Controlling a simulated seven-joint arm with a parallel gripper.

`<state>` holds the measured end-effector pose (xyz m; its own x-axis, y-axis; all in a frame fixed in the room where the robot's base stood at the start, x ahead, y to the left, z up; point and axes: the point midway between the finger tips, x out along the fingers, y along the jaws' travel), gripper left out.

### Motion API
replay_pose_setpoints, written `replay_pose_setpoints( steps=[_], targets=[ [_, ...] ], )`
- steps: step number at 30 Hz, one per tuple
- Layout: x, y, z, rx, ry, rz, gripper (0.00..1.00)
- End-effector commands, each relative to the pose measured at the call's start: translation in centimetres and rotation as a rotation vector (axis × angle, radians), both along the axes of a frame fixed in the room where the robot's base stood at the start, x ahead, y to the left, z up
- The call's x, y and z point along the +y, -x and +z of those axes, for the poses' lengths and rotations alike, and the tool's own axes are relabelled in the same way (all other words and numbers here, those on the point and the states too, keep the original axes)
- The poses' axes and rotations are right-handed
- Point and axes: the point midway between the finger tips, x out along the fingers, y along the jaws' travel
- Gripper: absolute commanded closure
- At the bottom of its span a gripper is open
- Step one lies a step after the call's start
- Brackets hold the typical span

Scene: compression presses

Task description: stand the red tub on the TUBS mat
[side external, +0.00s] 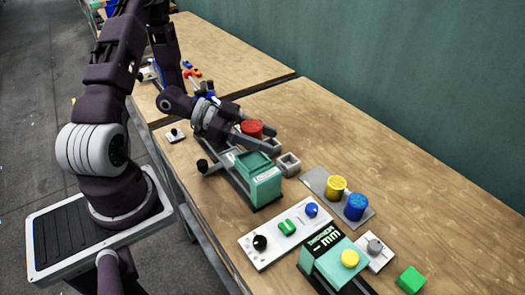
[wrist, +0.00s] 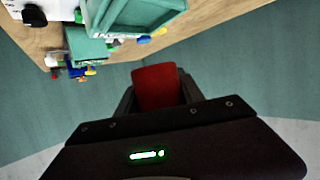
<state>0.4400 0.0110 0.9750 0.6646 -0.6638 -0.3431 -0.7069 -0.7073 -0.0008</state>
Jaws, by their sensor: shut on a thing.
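The red tub (side external: 252,127) is between the fingers of my gripper (side external: 250,134), which is shut on it. In the side view it appears beyond the green press, and its height above the table is hard to tell. In the wrist view the red tub (wrist: 158,86) sits between the two dark fingers, its lower part hidden by the gripper body. A grey mat (side external: 316,181) lies on the table to the right. A yellow tub (side external: 336,188) and a blue tub (side external: 355,206) stand on it. I cannot read any lettering on the mat.
A green press (side external: 262,184) stands just in front of my gripper, with a small grey square block (side external: 288,164) beside it. A white control panel (side external: 285,232), a teal gauge box (side external: 335,259) and a green cube (side external: 410,280) are nearer. The table behind the mat is clear.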

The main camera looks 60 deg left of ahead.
Motion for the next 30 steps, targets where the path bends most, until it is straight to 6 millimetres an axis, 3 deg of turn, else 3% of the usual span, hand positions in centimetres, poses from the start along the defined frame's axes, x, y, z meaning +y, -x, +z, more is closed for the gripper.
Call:
replay_pose_setpoints(
  steps=[5,12,17,20,22,27,30],
  targets=[
    [0.0,-0.2,3.7,-0.003,-0.005,0.006,0.97],
    [-1.1,-4.9,9.3,0.005,-0.023,0.269,0.97],
    [-1.2,-6.6,12.1,0.0,-0.008,0.44,0.97],
    [-0.9,-6.6,11.7,0.007,-0.006,0.436,0.97],
    [-0.6,-5.9,10.0,0.014,-0.012,0.355,0.97],
    [-0.1,-2.4,5.9,0.012,-0.009,0.118,0.97],
    [0.0,-0.7,4.7,0.005,-0.001,0.032,0.97]
  ],
)
